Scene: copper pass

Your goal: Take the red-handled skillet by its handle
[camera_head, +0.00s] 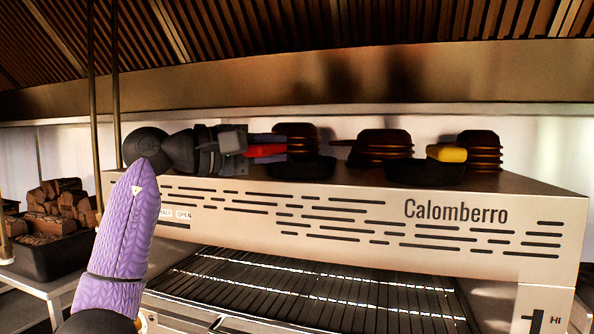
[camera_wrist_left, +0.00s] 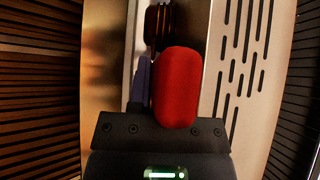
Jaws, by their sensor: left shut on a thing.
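The red-handled skillet (camera_head: 300,168) is a dark round pan on top of the steel oven, with its red handle (camera_head: 265,150) pointing left. My left gripper (camera_head: 275,146) reaches in from the left at the oven top and is shut on that handle, with fingers on either side. In the left wrist view the red handle (camera_wrist_left: 175,88) stands large in front of the gripper's palm, and one bluish finger shows beside it. The handle hides most of the pan there. My right gripper is not in view.
A second dark skillet with a yellow handle (camera_head: 446,153) sits to the right on the oven top (camera_head: 530,187). Stacks of copper-brown pans (camera_head: 382,145) stand behind. A black bin of firewood (camera_head: 50,258) is at the left, near upright poles (camera_head: 96,100). A grill rack (camera_head: 330,290) lies below.

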